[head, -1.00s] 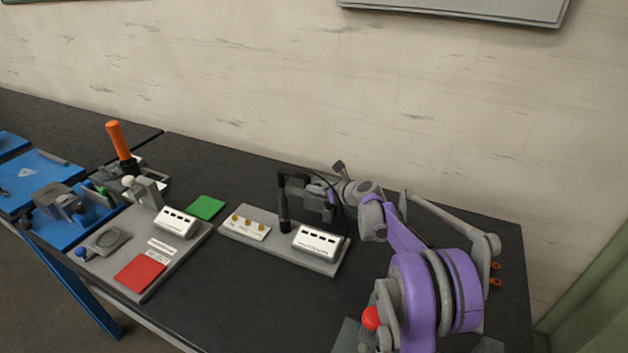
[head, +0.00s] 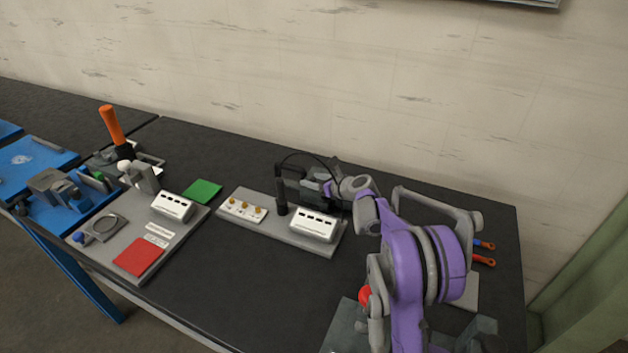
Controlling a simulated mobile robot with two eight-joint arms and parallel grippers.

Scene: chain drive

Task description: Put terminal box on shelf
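Two white boxes with dark slots on top match a terminal box; I cannot tell which one is meant. One box (head: 173,206) sits on the left grey board. The other box (head: 315,225) sits on the middle grey board, near my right gripper. My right gripper (head: 318,192) is at the end of the purple and grey arm, at or above the back of the middle board. Its fingers are dark and small here, and I cannot tell whether they hold anything. A grey panel edge (head: 535,2) on the wall at the top may be the shelf. My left gripper is not in view.
A black upright probe (head: 281,196) with a cable and a white strip with brass knobs (head: 243,210) stand on the middle board. A green pad (head: 202,191), a red pad (head: 138,257) and an orange handle (head: 111,124) are left. Red-handled tools (head: 484,261) lie right.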

